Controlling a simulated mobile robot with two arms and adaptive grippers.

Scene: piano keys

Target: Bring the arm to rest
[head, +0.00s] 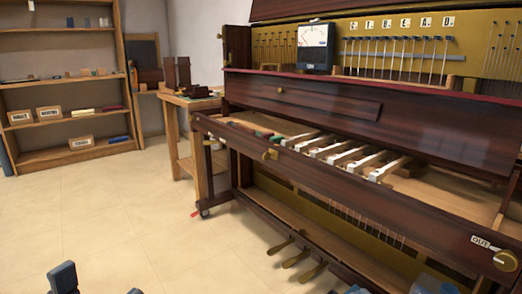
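My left gripper (98,284) shows only by its dark fingertips at the bottom edge, left of centre. The tips are well apart, with floor visible between them. My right gripper (389,287) shows by its fingertips at the bottom edge, right of centre, in front of the lower part of the piano. Its tips are also apart, with nothing seen between them. The rest of both grippers and the arms lies outside the picture. The upright piano (330,112) stands open at the right, with several white-topped keys (347,153) in its key bed.
Pedals (295,261) stick out low at the piano's front. A brass knob (506,260) with an OUT tag (481,241) is at lower right. A wooden table (183,132) stands beside the piano. Shelves (60,85) are at far left. The floor (95,210) between is clear.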

